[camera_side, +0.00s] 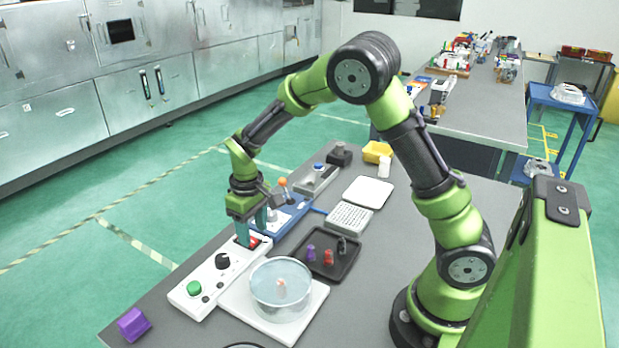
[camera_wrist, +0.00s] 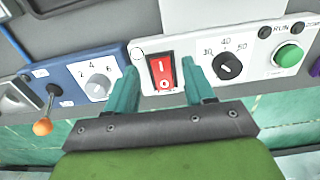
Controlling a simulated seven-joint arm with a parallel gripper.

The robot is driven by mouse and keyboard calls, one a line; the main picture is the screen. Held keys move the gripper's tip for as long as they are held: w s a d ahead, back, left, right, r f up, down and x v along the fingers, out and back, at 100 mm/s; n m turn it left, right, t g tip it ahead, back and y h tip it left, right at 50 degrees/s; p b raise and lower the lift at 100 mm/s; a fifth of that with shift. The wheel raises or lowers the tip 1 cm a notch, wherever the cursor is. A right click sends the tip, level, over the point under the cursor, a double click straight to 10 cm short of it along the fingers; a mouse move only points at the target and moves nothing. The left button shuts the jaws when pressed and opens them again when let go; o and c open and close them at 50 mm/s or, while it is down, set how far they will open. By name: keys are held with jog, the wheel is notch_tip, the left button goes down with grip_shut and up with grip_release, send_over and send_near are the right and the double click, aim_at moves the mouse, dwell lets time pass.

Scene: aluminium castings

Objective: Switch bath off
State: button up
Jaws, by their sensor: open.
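The bath is a round clear vessel of liquid (camera_side: 281,290) with a small pale object inside, standing on a white base plate (camera_side: 240,308). Beside it is a white control panel (camera_side: 205,280) with a red rocker switch (camera_side: 254,242), a black dial (camera_side: 222,261) and a green button (camera_side: 194,288). In the wrist view the red rocker switch (camera_wrist: 162,73) carries white I and O marks; I cannot tell which side is pressed. My gripper (camera_side: 252,228) is open over the switch end of the panel. In the wrist view its fingers (camera_wrist: 163,80) stand on either side of the switch, apart from it.
A blue unit (camera_side: 280,222) with a dial and an orange-tipped lever (camera_wrist: 42,127) stands beside the panel. A dark tray (camera_side: 325,265) holds several small coloured pieces. A purple block (camera_side: 133,324) lies at the near left corner.

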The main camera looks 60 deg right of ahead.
jog(key=shift+f, duration=1.15)
grip_shut()
jog(key=shift+w+r+g, duration=0.15)
jog(key=shift+w+g, duration=0.1)
jog(key=shift+g, duration=0.6)
jog(key=shift+w+r+g, duration=0.15)
jog(key=shift+w+g, duration=0.05)
jog(key=shift+g, duration=0.65)
grip_release()
jog(key=shift+r, duration=0.1)
jog(key=v, duration=1.6)
jog(key=shift+r, duration=0.3)
